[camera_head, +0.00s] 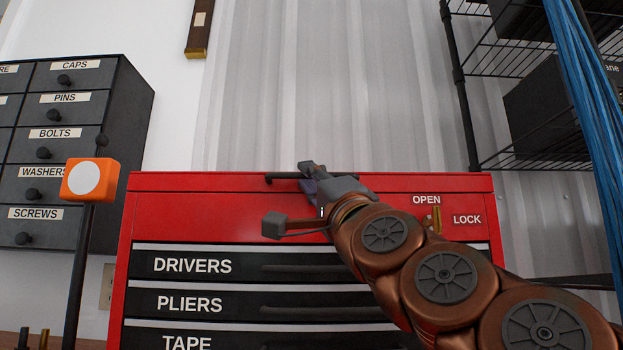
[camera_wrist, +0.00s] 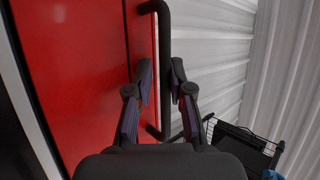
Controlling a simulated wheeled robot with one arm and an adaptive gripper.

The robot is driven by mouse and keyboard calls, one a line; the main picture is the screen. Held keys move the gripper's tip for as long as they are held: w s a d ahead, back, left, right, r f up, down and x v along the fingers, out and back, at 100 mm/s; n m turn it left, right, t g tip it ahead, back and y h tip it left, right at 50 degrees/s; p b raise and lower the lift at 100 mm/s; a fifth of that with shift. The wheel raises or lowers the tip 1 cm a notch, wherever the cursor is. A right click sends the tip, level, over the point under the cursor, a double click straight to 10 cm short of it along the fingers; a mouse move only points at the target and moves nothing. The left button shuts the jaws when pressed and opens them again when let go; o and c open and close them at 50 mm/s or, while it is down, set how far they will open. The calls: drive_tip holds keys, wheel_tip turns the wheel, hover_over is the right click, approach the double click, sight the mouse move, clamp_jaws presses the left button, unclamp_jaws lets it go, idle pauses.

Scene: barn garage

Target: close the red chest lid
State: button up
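The red chest (camera_head: 160,222) stands in the middle of the head view, with labelled black drawers. Its lid (camera_head: 400,182) shows as a narrow red strip along the top, with no raised panel visible behind it. I cannot tell whether it is fully shut. The black bar handle (camera_head: 285,177) is on the lid's front edge, partly hidden by my gripper (camera_head: 308,172). In the wrist view, the handle (camera_wrist: 165,60) runs between the two fingertips of my gripper (camera_wrist: 162,72), which is open with a gap beside the bar. The lid strip (camera_wrist: 139,35) lies left of it.
A brass latch (camera_head: 436,216) sits by the OPEN and LOCK labels. A dark drawer cabinet (camera_head: 125,115) and an orange-headed post (camera_head: 91,180) stand at left. A black wire shelf (camera_head: 515,155) and blue cables (camera_head: 590,90) are at right. Open space lies above the chest.

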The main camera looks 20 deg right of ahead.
drive_tip(key=shift+r, duration=0.1)
wheel_tip(320, 180, up, 2)
drive_tip(key=shift+d, duration=0.15)
drive_tip(key=shift+r, duration=2.6)
drive_tip(key=shift+s+r, duration=0.1)
drive_tip(key=shift+r, duration=1.25)
drive_tip(key=shift+f, duration=0.1)
